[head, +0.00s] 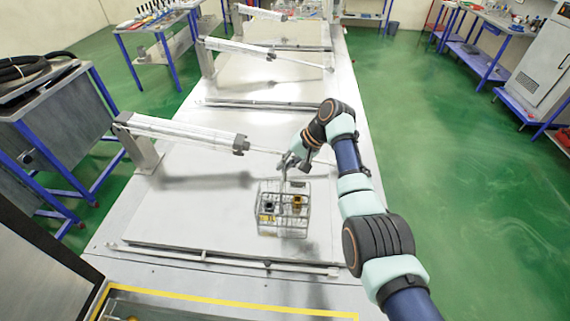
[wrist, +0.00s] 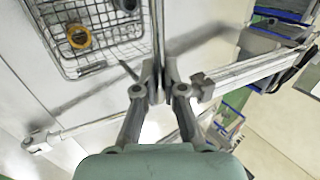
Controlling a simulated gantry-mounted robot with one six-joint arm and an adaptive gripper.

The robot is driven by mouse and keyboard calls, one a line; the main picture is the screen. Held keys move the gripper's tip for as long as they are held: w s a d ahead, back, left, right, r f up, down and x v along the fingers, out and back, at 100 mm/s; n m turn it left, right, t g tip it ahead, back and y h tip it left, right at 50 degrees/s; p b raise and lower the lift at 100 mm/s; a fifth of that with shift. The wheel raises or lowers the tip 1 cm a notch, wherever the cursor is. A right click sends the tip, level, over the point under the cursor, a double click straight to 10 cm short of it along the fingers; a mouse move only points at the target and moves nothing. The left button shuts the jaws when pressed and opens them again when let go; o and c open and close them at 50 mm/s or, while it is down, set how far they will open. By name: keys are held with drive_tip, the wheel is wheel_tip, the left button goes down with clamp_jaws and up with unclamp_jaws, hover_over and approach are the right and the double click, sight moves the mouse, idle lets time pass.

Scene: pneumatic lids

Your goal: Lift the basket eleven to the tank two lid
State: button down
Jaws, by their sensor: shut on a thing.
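A wire basket (head: 283,232) with a tall upright handle is in the middle of the head view, over the nearest large pale lid (head: 190,215). It holds a dark part and a yellow-orange part, which also show in the basket in the wrist view (wrist: 112,50). My gripper (head: 289,162) is shut on the handle above the basket; in the wrist view my fingertips (wrist: 160,92) pinch the thin handle. The basket hangs about upright; I cannot tell its exact gap to the lid. No number shows on basket or lids.
A pneumatic cylinder (head: 185,133) on a post crosses the nearest lid behind my gripper. More lids with cylinders (head: 237,47) lie further back. A yellow-edged opening (head: 225,304) is at the front.

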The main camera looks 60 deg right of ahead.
drive_tip(key=shift+r, duration=0.1)
drive_tip(key=c, duration=1.3)
unclamp_jaws()
drive_tip(key=shift+o, duration=0.5)
drive_tip(key=s+d+r+p, duration=0.1)
drive_tip(key=s+r+p, duration=0.2)
drive_tip(key=r+p, duration=0.3)
drive_tip(key=s+d+r+p, duration=0.1)
drive_tip(key=s+r+p, duration=0.2)
drive_tip(key=r, duration=1.3)
drive_tip(key=p, duration=0.3)
drive_tip(key=shift+s+d, duration=0.15)
drive_tip(key=shift+d, duration=0.05)
drive_tip(key=shift+f, duration=0.1)
